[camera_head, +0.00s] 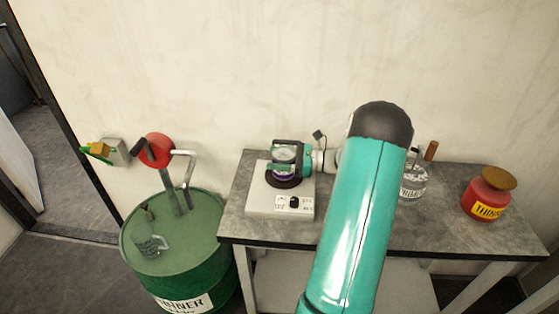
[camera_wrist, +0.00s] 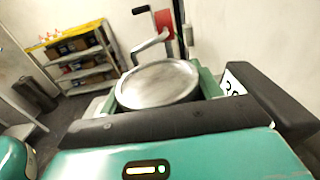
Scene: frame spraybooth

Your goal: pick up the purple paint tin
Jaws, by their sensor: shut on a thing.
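The purple paint tin (camera_head: 284,176) is at the dark round top of a white hotplate-like device (camera_head: 279,204) on the grey bench. Its purple side shows only as a thin strip between my gripper and the dark plate. My gripper (camera_head: 286,158) is shut around the tin from the right, with dark fingers on either side. In the wrist view, the tin's round silver lid (camera_wrist: 158,84) sits just beyond the dark front of my gripper. Most of the tin's side is hidden, and I cannot tell whether its base touches the plate.
A glass bottle (camera_head: 413,184) and a red thinner pot (camera_head: 486,196) stand right. Shelving (camera_wrist: 80,55) shows in the wrist view.

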